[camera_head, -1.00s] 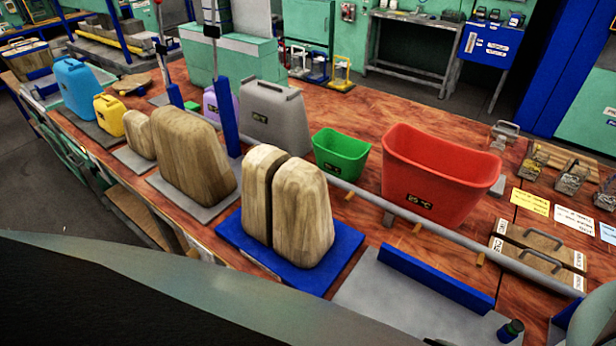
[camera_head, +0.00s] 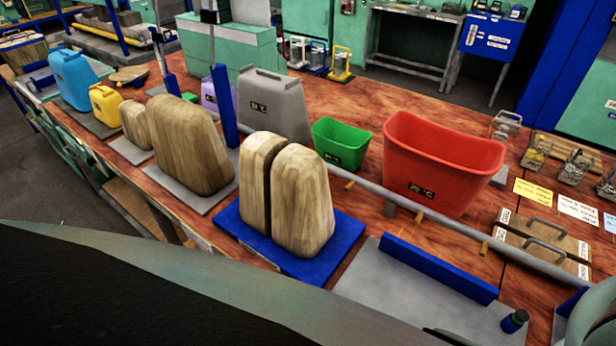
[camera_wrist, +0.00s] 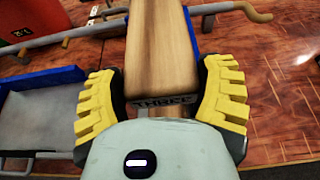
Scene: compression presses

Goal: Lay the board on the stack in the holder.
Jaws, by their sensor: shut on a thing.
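In the wrist view, a wooden board (camera_wrist: 162,45) marked THREE on its near end lies between the yellow fingers of my gripper (camera_wrist: 162,75). My gripper is shut on it. A strip of wood shows below the marked end; I cannot tell whether it belongs to a stack. Blue edges (camera_wrist: 190,22) show beside and behind the board, perhaps the holder, mostly hidden by the board. I cannot tell whether the board touches anything beneath. In the head view, my gripper is not clearly seen and the held board is out of sight.
Handled boards (camera_head: 541,244) lie behind the grey pipe (camera_head: 455,232). A red bin (camera_head: 440,165), green bin (camera_head: 341,145) and wooden blocks (camera_head: 301,200) stand on the bench.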

